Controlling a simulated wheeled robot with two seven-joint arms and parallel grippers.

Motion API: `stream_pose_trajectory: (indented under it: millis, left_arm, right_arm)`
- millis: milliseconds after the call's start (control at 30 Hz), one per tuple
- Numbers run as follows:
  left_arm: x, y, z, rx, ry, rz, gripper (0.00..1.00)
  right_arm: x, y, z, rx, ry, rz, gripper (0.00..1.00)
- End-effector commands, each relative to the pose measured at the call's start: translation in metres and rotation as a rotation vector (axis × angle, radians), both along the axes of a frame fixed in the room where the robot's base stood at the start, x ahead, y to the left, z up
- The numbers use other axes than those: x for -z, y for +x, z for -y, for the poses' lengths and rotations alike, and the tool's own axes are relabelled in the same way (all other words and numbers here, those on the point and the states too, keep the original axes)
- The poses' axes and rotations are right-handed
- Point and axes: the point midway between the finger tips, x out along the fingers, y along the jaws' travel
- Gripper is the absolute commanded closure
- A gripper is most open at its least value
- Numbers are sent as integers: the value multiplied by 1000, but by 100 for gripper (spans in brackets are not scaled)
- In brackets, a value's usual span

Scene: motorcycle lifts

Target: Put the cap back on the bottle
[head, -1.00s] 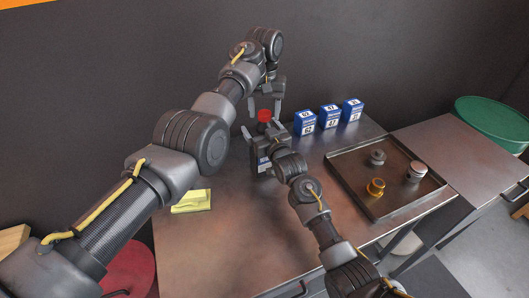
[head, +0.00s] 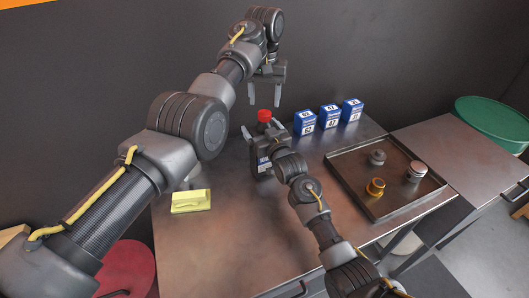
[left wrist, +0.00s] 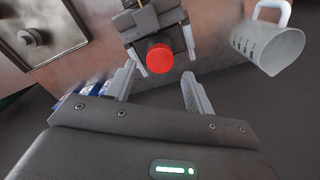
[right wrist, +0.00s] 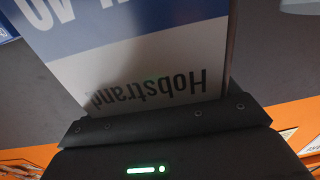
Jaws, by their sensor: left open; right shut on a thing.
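The bottle (head: 263,163) is dark with a blue and white label and stands on the metal table. The red cap (head: 264,116) sits on its top; it also shows in the left wrist view (left wrist: 160,57). I cannot tell how tightly it sits. My right gripper (head: 261,129) is shut on the bottle, and the label fills much of the right wrist view (right wrist: 140,75). My left gripper (head: 264,98) is open and empty, just above the cap and apart from it. In the left wrist view its fingers (left wrist: 158,75) spread to either side below the cap.
Several blue boxes (head: 330,117) stand right of the bottle. A metal tray (head: 350,185) with small metal parts lies farther right. A yellow block (head: 191,201) lies at the table's left. The middle front of the table is clear.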

Motion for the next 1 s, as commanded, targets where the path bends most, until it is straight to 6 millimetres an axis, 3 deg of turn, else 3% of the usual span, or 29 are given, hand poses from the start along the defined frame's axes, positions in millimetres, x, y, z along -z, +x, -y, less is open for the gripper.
stream_pose_trajectory:
  millis: [300,567,733,1000]
  left_arm:
    - [-35,0,0,-172,0,1,47]
    - [-34,0,0,-175,0,0,47]
    - [-21,0,0,-174,-1,-1,47]
    - [19,0,0,-174,-1,-1,47]
  right_arm:
    - [2,0,0,-1,-2,-2,77]
    - [1,0,0,-1,-2,-1,77]
    - [1,0,0,-1,-2,-1,77]
    - [1,0,0,-1,-2,-1,77]
